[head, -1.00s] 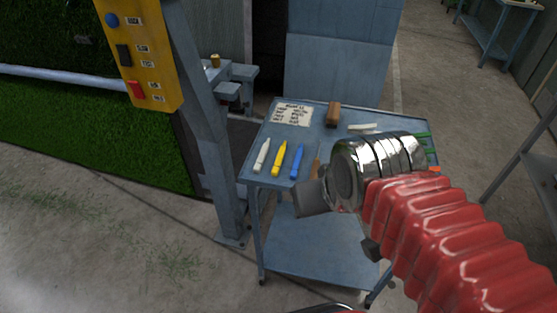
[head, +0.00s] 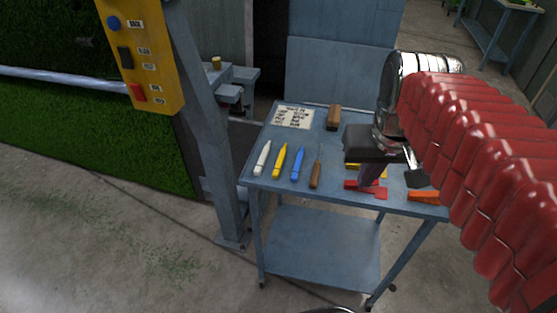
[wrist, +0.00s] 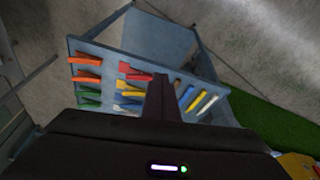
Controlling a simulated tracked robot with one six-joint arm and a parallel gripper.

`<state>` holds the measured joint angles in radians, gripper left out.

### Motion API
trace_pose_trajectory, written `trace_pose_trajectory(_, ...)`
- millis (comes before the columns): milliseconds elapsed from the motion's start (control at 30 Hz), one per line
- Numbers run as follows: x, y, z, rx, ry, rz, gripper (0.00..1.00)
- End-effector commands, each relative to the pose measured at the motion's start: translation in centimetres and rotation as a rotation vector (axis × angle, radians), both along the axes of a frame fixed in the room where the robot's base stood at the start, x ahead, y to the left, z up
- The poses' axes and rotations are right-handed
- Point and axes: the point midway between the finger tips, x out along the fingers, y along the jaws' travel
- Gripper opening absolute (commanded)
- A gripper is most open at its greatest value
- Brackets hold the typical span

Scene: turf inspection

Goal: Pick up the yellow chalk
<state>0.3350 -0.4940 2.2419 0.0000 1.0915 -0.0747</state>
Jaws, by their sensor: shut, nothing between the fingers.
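The yellow chalk (head: 280,160) lies on the top of a blue-grey metal cart (head: 258,183), between a white stick (head: 262,158) and a blue stick (head: 298,163). It also shows in the wrist view (wrist: 195,100), right of my gripper. My gripper (head: 369,178) is above the right part of the cart top, to the right of the chalk and apart from it. Its fingers point down over red pieces and are shut and empty. The wrist view shows the closed fingers (wrist: 162,88) from behind.
A brown-handled tool (head: 316,173) lies beside the blue stick. A brown block (head: 333,117) and a paper list (head: 292,116) lie at the back. Red clips (head: 372,190) and orange clips (head: 424,197) lie at the right. A grey post (head: 212,130) stands left of the cart.

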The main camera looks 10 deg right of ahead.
Motion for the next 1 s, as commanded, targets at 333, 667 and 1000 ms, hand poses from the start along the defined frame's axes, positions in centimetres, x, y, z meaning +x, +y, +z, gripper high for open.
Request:
trace_pose_trajectory(333,-1.1,-10.0,-0.9,0.048,0.103,-0.261,0.0)
trace_pose_trajectory(667,-5.4,-19.0,-3.0,0.115,0.177,-0.505,0.0)
trace_pose_trajectory(1000,-12.0,-25.6,-5.7,0.19,0.225,-0.732,0.0)
